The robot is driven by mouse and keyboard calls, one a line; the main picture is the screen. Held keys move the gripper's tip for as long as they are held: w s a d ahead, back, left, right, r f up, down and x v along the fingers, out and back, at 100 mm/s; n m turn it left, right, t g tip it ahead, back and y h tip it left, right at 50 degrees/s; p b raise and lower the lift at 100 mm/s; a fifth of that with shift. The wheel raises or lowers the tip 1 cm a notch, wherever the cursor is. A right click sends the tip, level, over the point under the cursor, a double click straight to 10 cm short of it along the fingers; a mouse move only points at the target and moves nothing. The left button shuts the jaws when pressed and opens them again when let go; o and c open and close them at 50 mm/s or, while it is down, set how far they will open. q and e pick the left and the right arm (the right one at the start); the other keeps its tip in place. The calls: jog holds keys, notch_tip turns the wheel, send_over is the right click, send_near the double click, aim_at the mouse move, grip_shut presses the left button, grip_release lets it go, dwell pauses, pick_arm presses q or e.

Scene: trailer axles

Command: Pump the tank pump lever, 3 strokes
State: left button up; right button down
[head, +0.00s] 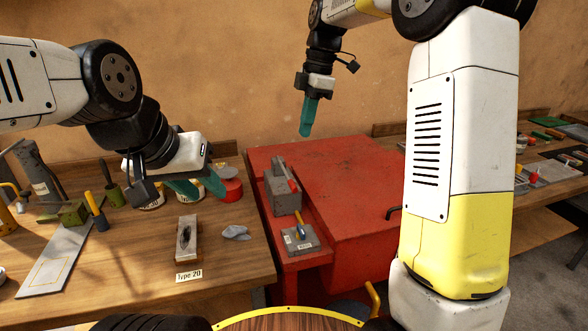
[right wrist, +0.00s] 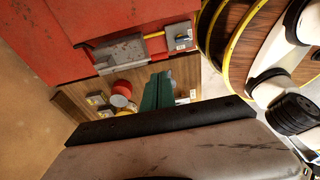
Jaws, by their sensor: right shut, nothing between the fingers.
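A red tank-like cabinet (head: 345,165) stands at the back middle of the head view. I cannot tell for certain which is the pump lever. The block (right wrist: 120,53) and the plate (right wrist: 179,38) also show in the right wrist view. My right gripper (head: 305,134) is shut and empty, above the cabinet's back and apart from both; its fingers show in the right wrist view (right wrist: 157,92). My left gripper (head: 207,193) is open and empty over the left bench.
The wooden bench (head: 130,265) at left holds a red can (head: 230,189), other tins, a grey labelled block (head: 187,240), a grey rag (head: 236,233) and several tools. Another bench with tools (head: 560,155) is at the right. The cabinet's top is clear.

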aim_at(293, 183)
jog(key=a+f, duration=0.1)
jog(key=f, duration=0.8)
jog(key=a+f, duration=0.1)
jog(key=f, duration=0.3)
jog(key=shift+s+a+f, duration=0.2)
jog(key=shift+s+a, duration=0.1)
jog(key=shift+s, duration=0.05)
